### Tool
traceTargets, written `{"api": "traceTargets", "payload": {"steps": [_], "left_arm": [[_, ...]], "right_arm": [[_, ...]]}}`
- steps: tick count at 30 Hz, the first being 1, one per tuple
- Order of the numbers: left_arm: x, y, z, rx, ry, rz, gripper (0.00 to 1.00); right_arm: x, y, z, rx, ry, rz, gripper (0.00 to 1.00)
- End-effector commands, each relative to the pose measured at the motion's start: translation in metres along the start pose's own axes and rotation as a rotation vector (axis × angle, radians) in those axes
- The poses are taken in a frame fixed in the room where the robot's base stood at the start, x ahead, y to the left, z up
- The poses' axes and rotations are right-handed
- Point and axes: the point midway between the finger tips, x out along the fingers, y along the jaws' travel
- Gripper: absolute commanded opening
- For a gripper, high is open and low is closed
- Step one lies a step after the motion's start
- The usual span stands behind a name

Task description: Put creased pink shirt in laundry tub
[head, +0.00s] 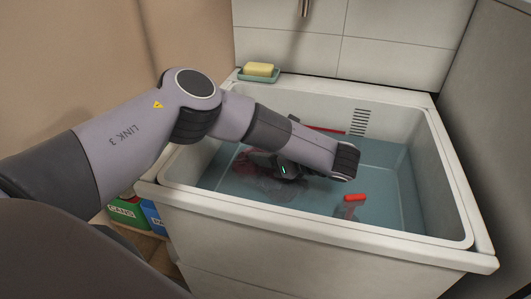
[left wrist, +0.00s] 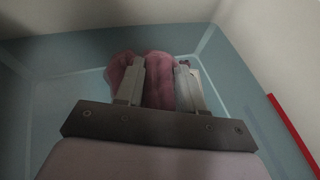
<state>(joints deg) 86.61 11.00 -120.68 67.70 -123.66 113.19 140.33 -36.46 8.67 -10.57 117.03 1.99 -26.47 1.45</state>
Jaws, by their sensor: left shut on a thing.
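The laundry tub (head: 330,235) is a deep white basin with a blue-grey interior. My left arm reaches over its rim, and my left gripper (head: 283,170) is down inside it. In the left wrist view, the gripper (left wrist: 160,78) is shut on the pink shirt (left wrist: 158,88), whose folded cloth bulges between and beyond the fingers. In the head view, part of the shirt (head: 245,167) shows dark pink beside the gripper, low in the tub; the arm and gripper hide the rest. I cannot tell whether the cloth touches the tub floor. My right gripper is not in view.
A yellow soap bar (head: 259,69) sits on a green dish at the tub's back left corner. A red-topped object (head: 354,198) is in the tub's front part, and a red bar (head: 326,129) lies toward the back. Green and blue boxes (head: 128,211) stand left, below the tub.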

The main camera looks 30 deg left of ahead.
Motion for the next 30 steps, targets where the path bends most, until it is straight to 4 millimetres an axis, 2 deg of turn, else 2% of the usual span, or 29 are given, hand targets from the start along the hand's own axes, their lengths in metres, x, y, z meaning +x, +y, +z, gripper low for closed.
{"api": "traceTargets", "payload": {"steps": [6,7,9,18,23,30], "left_arm": [[0.003,0.0,-0.006,0.0,-0.001,0.0,0.03],[0.003,0.0,-0.006,0.001,0.0,0.0,0.41],[0.002,0.0,-0.005,0.001,0.0,0.0,0.64],[0.002,0.0,-0.004,0.0,0.0,0.0,0.64],[-0.002,0.0,0.004,0.0,0.0,0.0,0.64],[-0.051,-0.001,0.003,0.001,-0.002,-0.007,0.64]], "right_arm": [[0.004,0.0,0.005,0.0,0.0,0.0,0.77],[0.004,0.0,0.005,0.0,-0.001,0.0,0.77],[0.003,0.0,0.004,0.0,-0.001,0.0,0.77],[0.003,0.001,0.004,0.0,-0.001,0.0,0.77],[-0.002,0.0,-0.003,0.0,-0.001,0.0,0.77],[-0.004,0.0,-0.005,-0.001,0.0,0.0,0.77]]}}
